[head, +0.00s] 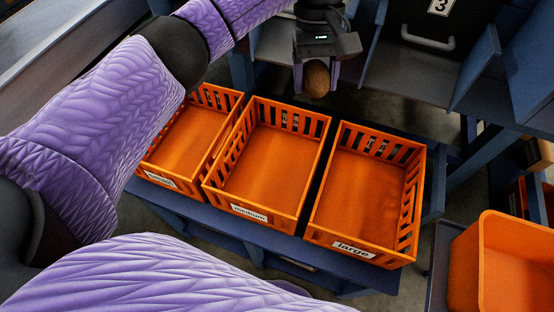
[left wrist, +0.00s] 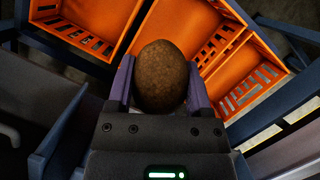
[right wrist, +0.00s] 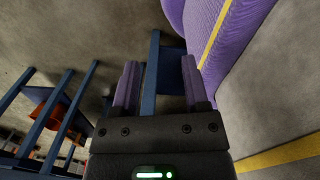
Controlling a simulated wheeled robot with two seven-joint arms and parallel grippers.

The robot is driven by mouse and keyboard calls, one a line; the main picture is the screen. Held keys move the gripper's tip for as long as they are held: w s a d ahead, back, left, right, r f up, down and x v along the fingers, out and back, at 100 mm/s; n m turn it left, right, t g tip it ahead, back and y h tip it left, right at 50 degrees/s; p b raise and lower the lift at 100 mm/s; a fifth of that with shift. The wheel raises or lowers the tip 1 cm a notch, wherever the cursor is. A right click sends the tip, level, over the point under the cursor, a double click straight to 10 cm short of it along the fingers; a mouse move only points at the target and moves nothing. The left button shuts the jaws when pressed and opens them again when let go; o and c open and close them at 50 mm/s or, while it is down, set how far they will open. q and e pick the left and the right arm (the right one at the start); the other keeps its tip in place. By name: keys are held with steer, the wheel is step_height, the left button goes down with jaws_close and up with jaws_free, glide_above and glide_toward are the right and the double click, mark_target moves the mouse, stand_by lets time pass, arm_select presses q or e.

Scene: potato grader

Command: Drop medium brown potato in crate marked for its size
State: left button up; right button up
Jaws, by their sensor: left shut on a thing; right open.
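The brown potato (head: 316,79) is held by my left gripper (head: 318,82), which is shut on it beyond the back rim of the crates. In the left wrist view the potato (left wrist: 161,76) sits between the two purple fingers, with the crates beneath. The crate labelled medium (head: 249,213) is orange, slatted and empty, in the middle of the row. To its right is the crate labelled large (head: 353,249), also empty. To its left is a third crate (head: 159,179), its label partly unreadable. My right gripper (right wrist: 155,85) is open and empty above the floor, away from the crates.
The crates stand on a blue bench (head: 215,234). Behind them is a grader frame with grey chutes (head: 400,75), blue dividers (head: 478,60) and a black panel marked 3 (head: 440,8). A plain orange bin (head: 468,262) stands at the right.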

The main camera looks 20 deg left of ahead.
arm_select(q)
steer(key=w+a+r+n+t+h+p, duration=0.1)
steer(key=w+r+n+t+h+p, duration=0.1)
steer(key=w+n, duration=0.45)
steer(key=w+a+f+n+t+p, duration=0.1)
steer(key=a+f+n+p, duration=0.25)
steer(key=f+n, duration=0.35)
arm_select(e)
step_height(320, 180, up, 7)
steer(key=w+a+p, duration=0.2)
arm_select(q)
steer(key=s+a+f+n+t+b, duration=0.1)
steer(key=s+a+f+n+b, duration=0.1)
steer(key=f, duration=0.6)
steer(key=s+a+f+n+t+y+b, duration=0.1)
steer(key=s+a+f+n+b, duration=0.2)
steer(key=s+f+n+b, duration=0.2)
step_height(320, 180, down, 4)
steer(key=shift+a+f+n+y, duration=0.1)
steer(key=shift+a+n+y, duration=0.15)
steer(key=shift+n, duration=0.7)
arm_select(e)
step_height(320, 180, down, 6)
steer(key=shift+s+d+f, duration=0.2)
steer(key=shift+s+d, duration=0.1)
steer(key=shift+d, duration=0.05)
arm_select(q)
steer(key=shift+s, duration=0.1)
